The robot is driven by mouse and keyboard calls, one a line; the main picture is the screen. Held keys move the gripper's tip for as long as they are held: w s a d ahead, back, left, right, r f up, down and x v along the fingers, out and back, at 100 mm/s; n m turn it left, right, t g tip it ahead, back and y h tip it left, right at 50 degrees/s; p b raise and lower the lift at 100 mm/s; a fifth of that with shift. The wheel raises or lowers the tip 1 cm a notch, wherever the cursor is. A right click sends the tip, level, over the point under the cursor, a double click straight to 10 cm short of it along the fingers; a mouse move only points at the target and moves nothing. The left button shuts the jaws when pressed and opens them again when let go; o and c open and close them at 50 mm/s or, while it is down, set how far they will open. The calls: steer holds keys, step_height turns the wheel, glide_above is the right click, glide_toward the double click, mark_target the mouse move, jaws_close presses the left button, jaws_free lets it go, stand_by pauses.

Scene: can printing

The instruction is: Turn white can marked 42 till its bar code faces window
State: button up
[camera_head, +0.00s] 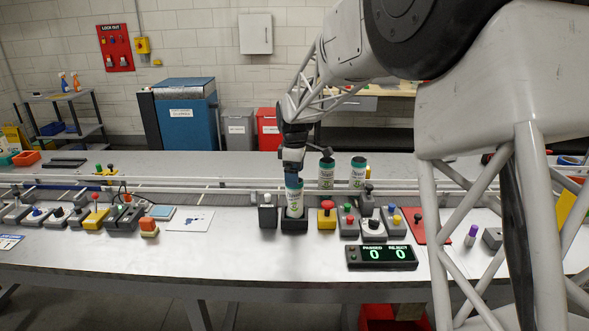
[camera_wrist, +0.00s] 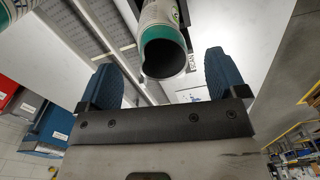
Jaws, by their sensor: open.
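A white can with green bands (camera_head: 295,203) stands upright in a dark square holder (camera_head: 294,226) at the front of the bench. My gripper (camera_head: 292,181) points down at its top. In the wrist view, the can (camera_wrist: 161,25) shows its dark end between my two blue fingers (camera_wrist: 164,70), with a gap on each side. The jaws are open. Two similar cans (camera_head: 326,173) (camera_head: 357,173) stand behind to the right. I cannot read a 42 on any can, and no bar code is clear. A grey box (camera_head: 267,216) stands left of the holder; I cannot tell whether it has the window.
A red-topped yellow button (camera_head: 327,216) stands close right of the holder, with several control boxes beyond it. Rails (camera_head: 235,190) run behind. Bare bench (camera_head: 230,260) lies in front.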

mark_target(294, 200)
step_height(294, 200, down, 6)
stand_by(0.5)
steer(key=c, duration=1)
steer(key=n, duration=0.3)
steer(key=shift+f+n, duration=0.1)
steer(key=shift+n, duration=0.2)
steer(key=shift+n, duration=1.7)
steer(key=shift+n, duration=1.8)
